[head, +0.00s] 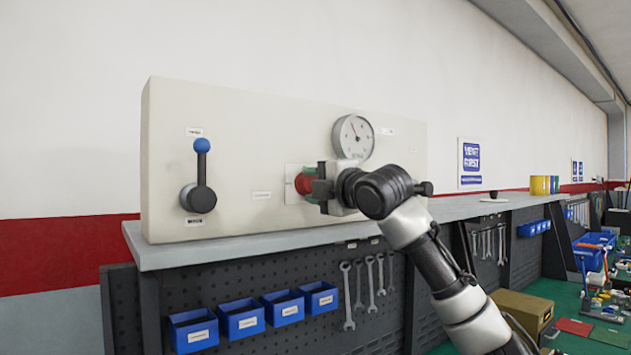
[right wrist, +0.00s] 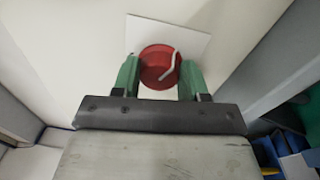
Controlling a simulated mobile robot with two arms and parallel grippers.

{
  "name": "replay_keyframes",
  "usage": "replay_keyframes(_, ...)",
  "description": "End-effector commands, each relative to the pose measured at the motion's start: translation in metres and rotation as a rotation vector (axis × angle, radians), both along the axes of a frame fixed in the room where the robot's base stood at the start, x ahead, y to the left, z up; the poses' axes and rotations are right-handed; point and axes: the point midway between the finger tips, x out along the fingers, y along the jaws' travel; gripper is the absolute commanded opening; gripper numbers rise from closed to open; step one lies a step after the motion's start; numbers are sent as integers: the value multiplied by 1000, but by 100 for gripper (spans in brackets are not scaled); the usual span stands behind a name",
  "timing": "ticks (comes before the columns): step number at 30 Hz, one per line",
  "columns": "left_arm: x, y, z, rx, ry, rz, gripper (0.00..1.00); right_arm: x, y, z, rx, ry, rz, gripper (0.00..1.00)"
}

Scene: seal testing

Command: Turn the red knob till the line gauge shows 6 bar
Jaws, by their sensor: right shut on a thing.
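The red knob (head: 302,184) sits on a light square plate on the front of the beige panel. In the right wrist view the red knob (right wrist: 158,66) has a white pointer line slanting up to the right. My right gripper (head: 311,182) is shut on the knob, with one green finger on each side in the right wrist view (right wrist: 160,75). The line gauge (head: 353,137) is a round white dial above the knob. Its needle points up and to the left; the numbers are too small to read. My left gripper is not in view.
A lever with a blue ball (head: 202,146) stands upright at the panel's left. The panel (head: 250,130) rests on a grey bench top (head: 230,241). Blue bins (head: 241,318) and wrenches (head: 347,295) hang below. Signs and a red wall stripe are behind.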

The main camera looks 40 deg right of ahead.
Motion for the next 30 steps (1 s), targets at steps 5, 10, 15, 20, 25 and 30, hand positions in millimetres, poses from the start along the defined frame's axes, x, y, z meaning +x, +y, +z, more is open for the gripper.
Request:
replay_keyframes(5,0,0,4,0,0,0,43,1,1,-2,167,-15,3,20)
replay_keyframes(10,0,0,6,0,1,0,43,1,1,-2,329,-33,2,20)
replay_keyframes(15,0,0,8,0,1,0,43,1,2,-3,489,-50,2,20)
replay_keyframes(20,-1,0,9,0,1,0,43,1,3,-3,639,-67,1,20)
replay_keyframes(25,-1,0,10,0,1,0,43,1,3,-4,789,-84,2,20)
replay_keyframes(30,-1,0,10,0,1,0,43,1,3,-4,916,-97,0,20)
